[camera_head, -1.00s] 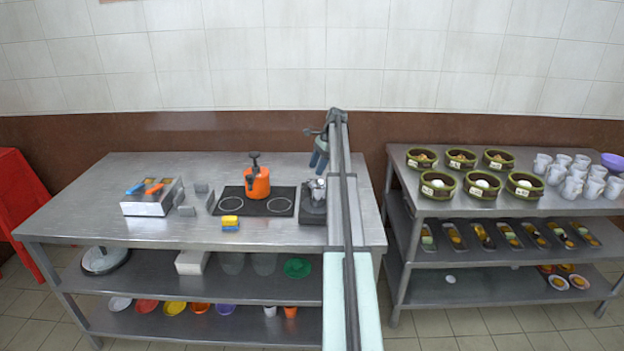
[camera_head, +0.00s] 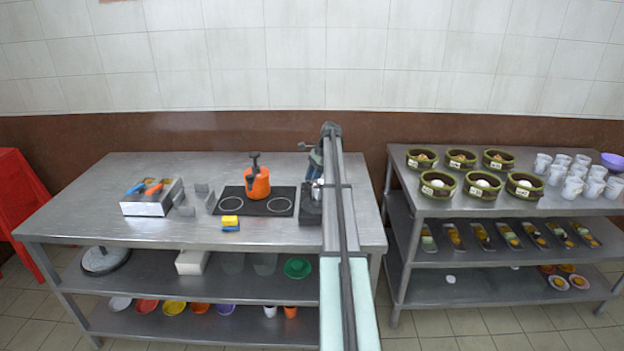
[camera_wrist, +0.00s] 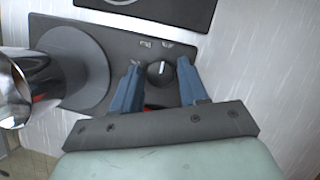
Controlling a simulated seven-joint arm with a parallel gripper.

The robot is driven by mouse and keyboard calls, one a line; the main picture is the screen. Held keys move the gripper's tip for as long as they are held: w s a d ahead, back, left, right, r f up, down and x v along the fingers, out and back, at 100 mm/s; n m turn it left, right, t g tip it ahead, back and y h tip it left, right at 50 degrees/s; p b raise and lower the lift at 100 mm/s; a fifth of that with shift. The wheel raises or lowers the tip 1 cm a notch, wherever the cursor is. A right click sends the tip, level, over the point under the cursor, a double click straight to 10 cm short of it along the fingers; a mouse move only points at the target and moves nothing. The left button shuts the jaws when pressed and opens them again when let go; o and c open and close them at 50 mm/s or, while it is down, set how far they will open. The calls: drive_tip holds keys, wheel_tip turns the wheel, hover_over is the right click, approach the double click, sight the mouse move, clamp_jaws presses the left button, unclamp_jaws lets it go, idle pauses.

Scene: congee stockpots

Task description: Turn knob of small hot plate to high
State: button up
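The small hot plate (camera_head: 309,208) is a dark unit at the right of the left table, partly hidden behind my arm. In the wrist view it is a dark panel with a round grey plate (camera_wrist: 88,92). Its black knob (camera_wrist: 159,73) has a white pointer line and sits beside small printed marks. My gripper (camera_wrist: 157,72) is open, with one blue finger on each side of the knob. I see gaps between the fingers and the knob; I cannot tell the height between them. In the head view my gripper is mostly hidden behind my arm.
A shiny metal vessel (camera_wrist: 18,88) stands on the round plate, left of my gripper. A larger cooktop (camera_head: 256,205) with an orange pot (camera_head: 257,184) is to the left. A second table (camera_head: 470,207) holds bowls and cups.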

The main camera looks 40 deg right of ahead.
drive_tip(key=c, duration=0.7)
drive_tip(key=shift+n, duration=0.3)
drive_tip(key=n+g, duration=0.1)
drive_tip(key=n, duration=0.1)
drive_tip(key=n+g, duration=0.1)
drive_tip(key=n, duration=0.1)
drive_tip(key=shift+w+d+n+y, duration=0.1)
drive_tip(key=shift+w+n+y, duration=0.1)
drive_tip(key=shift+n+y, duration=0.1)
drive_tip(key=n, duration=0.2)
drive_tip(key=n+g, duration=0.1)
drive_tip(key=n, duration=0.1)
drive_tip(key=shift+w+n+g+h, duration=0.1)
drive_tip(key=shift+n+g+h, duration=0.2)
drive_tip(key=shift+n+h, duration=0.1)
drive_tip(key=shift+n, duration=0.3)
drive_tip(key=o, duration=1)
